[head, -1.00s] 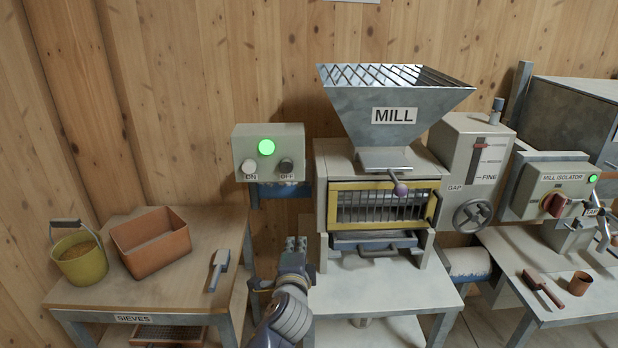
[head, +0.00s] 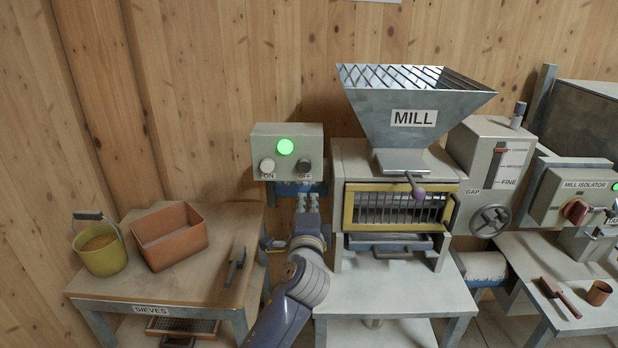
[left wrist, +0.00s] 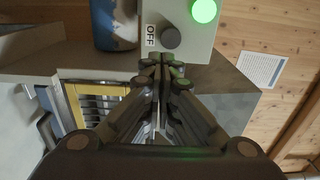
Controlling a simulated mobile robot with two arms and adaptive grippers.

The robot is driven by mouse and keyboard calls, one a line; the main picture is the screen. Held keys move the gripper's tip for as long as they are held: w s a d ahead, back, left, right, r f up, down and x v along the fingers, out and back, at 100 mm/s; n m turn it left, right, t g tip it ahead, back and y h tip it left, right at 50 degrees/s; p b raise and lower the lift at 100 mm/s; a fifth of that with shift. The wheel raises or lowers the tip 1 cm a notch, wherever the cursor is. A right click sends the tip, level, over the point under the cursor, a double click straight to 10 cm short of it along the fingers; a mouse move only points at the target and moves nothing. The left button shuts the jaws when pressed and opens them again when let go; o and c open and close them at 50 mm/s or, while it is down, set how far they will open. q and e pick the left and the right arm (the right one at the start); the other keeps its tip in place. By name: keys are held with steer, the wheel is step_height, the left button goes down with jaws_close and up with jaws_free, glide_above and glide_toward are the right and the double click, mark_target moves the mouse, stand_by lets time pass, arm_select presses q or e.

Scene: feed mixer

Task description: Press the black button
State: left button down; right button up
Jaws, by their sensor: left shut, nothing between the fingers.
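The black button (head: 304,166) is on the right of a grey control box (head: 262,140), above the label OFF. A white button (head: 267,166) labelled ON is to its left, and a green lamp (head: 285,147) glows above them. My left gripper (head: 308,198) is shut and empty, just below the box and under the black button. In the left wrist view the black button (left wrist: 171,38) shows just beyond the fingertips (left wrist: 162,62), with the word OFF beside it. The fingertips look apart from the button. My right gripper is not in view.
The mill (head: 395,160) with its hopper and yellow-framed guard stands right of the box. A mill isolator (head: 572,200) is at far right.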

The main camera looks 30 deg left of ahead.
arm_select(q)
steer(key=p, duration=0.3)
glide_toward(309, 179)
steer(key=w+a+r, duration=0.1)
steer(key=w+r, duration=0.1)
steer(key=w+a+r, duration=0.1)
steer(key=w, duration=0.1)
steer(key=shift+w+a, duration=0.15)
steer(key=shift+a, duration=0.2)
steer(key=shift+f, duration=0.1)
